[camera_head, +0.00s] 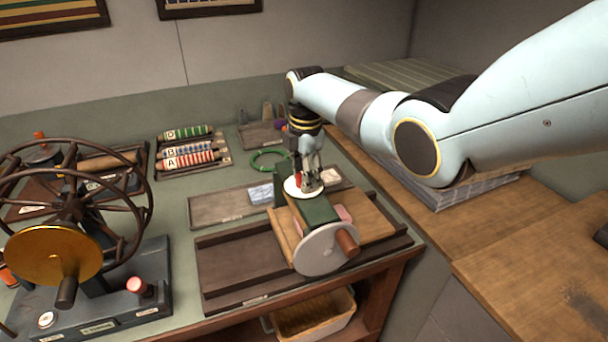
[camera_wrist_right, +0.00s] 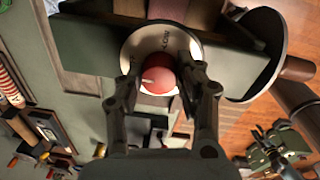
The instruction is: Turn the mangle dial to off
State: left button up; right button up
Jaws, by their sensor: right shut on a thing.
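The mangle (camera_head: 318,211) is a green block on a wooden bed with a pale round crank wheel (camera_head: 326,249) at its front. On its top is a white dial plate (camera_head: 292,190) with a red knob (camera_head: 298,180). In the right wrist view the red knob (camera_wrist_right: 165,68) carries a short white mark pointing left. Lettering shows on the plate's upper rim (camera_wrist_right: 165,37), upside down and hard to read. My right gripper (camera_head: 309,178) reaches down from above, its two fingers shut on either side of the knob (camera_wrist_right: 160,82). My left gripper is out of view.
A large spoked wheel (camera_head: 72,203) with a gold disc stands at the left. Patterned rollers (camera_head: 188,155) lie in a rack behind. A green ring (camera_head: 269,160) lies near the back. A brown grooved tray (camera_head: 236,266) lies left of the mangle, and a basket (camera_head: 316,318) sits below.

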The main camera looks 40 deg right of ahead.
jog(key=o, duration=1.1)
jog(key=shift+o, duration=0.2)
jog(key=shift+r, duration=0.1)
notch_tip(320, 180, up, 12)
jog(key=shift+s, duration=0.25)
